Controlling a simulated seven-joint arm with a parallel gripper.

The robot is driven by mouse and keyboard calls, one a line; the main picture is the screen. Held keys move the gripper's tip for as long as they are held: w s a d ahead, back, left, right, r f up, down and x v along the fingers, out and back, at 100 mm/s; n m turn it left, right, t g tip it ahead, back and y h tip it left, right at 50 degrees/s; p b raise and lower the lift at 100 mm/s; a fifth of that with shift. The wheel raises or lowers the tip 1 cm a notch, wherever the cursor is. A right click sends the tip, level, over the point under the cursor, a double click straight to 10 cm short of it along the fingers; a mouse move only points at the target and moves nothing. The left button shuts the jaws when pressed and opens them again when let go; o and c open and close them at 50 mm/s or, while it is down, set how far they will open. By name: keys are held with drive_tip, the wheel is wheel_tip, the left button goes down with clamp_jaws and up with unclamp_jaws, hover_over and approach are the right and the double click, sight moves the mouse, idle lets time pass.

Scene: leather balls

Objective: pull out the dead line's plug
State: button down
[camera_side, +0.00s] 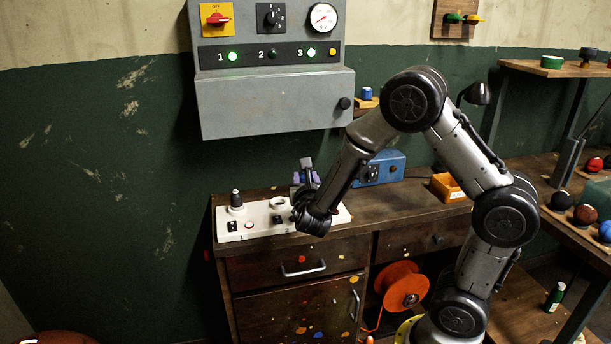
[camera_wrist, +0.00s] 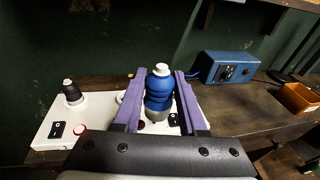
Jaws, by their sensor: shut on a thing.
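A white socket strip (camera_side: 250,232) lies on the bench, with a black plug (camera_side: 236,200) upright at its left end. The middle socket (camera_side: 279,203) shows as an open ring with no plug in it. My gripper (camera_wrist: 159,92) is shut on a blue plug (camera_wrist: 157,92) with a pale top, held upright between purple fingers. In the side view my gripper (camera_side: 306,173) is over the right part of the strip. I cannot tell whether the blue plug's foot is in a socket or clear of it. On the wall panel (camera_side: 270,105), lamps 1 (camera_side: 233,56) and 3 (camera_side: 311,52) glow green; lamp 2 (camera_side: 272,54) is dark.
A blue box (camera_side: 382,168) with a knob stands right of the strip, and an orange bin (camera_side: 447,187) is further right. The strip carries small black switches (camera_wrist: 57,129) and red buttons (camera_wrist: 80,127). Bare bench top (camera_side: 405,207) lies in front of the blue box.

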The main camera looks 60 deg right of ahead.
drive_tip(key=shift+f, duration=2.9)
